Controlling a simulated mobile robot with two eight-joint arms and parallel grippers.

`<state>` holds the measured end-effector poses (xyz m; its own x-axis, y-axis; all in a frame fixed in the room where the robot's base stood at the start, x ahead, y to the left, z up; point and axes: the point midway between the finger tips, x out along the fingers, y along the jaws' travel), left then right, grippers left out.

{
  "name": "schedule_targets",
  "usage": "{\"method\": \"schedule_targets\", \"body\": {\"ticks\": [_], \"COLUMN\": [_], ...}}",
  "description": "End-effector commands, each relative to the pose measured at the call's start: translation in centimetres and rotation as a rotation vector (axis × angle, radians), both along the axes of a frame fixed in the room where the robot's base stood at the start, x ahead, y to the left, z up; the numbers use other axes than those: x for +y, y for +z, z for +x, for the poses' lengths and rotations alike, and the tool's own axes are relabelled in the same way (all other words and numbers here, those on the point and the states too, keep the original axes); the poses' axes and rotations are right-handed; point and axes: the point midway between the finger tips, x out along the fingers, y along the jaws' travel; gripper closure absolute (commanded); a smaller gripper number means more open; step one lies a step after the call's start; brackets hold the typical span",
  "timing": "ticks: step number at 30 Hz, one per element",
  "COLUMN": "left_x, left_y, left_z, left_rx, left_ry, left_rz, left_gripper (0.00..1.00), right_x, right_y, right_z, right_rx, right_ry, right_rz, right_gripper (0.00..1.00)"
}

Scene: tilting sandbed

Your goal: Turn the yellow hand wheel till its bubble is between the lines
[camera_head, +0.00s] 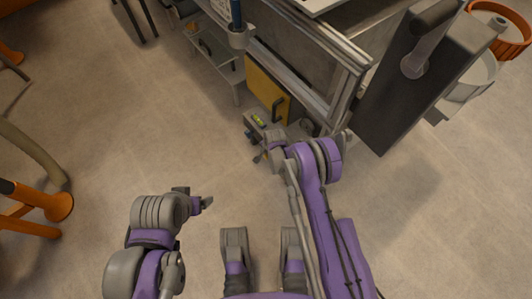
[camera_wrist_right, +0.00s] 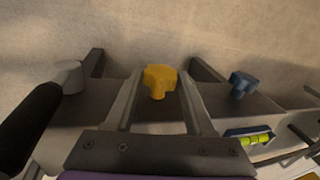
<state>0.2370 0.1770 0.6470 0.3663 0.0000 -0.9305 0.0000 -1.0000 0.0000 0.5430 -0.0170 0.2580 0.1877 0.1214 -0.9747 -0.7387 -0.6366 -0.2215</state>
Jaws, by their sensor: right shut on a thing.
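The yellow hand wheel (camera_wrist_right: 159,79) stands between the two fingers of my right gripper (camera_wrist_right: 160,88) in the right wrist view, and the gripper is shut on it. A yellow-green bubble vial (camera_wrist_right: 255,140) lies in a dark holder to the right; it also shows in the head view (camera_head: 259,120). The bubble and its lines are too small to read. In the head view my right gripper (camera_head: 262,157) is at the low end of the bench, and the wheel is hidden there. My left gripper (camera_head: 207,202) hangs over bare floor, away from the bench; its fingers are unclear.
A blue hand wheel (camera_wrist_right: 243,83) stands to the right of the yellow one, and a grey knob (camera_wrist_right: 68,76) to the left. A yellow panel (camera_head: 267,86) with a dark handle is on the bench side. A large dark box (camera_head: 420,85) rises at the right.

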Motion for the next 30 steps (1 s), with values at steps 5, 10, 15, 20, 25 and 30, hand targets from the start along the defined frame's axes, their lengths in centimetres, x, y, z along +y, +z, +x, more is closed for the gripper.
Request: {"method": "schedule_targets", "body": {"ticks": [5, 10, 15, 20, 25, 30], "left_x": [0.0, 0.0, 0.0, 0.0, 0.0, 0.0], "left_y": [-0.26, -0.25, -0.25, -0.25, -0.25, -0.19], "left_z": [0.05, 0.05, 0.05, 0.05, 0.05, 0.03], "left_rx": [0.0, 0.0, 0.0, 0.0, 0.0, 0.0], "left_ry": [0.0, 0.0, 0.0, 0.0, 0.0, 0.0], "left_rz": [0.0, 0.0, 0.0, 0.0, 0.0, 0.0], "left_gripper": [0.17, 0.17, 0.17, 0.17, 0.17, 0.17], "right_x": [-0.09, -0.07, -0.07, -0.08, -0.08, -0.13], "right_y": [-0.08, -0.03, -0.03, -0.03, -0.03, 0.18], "right_z": [-0.1, -0.11, -0.1, -0.1, -0.11, -0.17], "right_rx": [-0.084, -0.097, -0.096, -0.095, -0.094, -0.094], "right_ry": [-0.001, 0.0, 0.0, 0.0, 0.0, 0.0], "right_rz": [0.06, 0.068, 0.068, 0.068, 0.067, 0.067], "right_gripper": [1.0, 1.0, 1.0, 0.19, 0.16, 0.16]}}
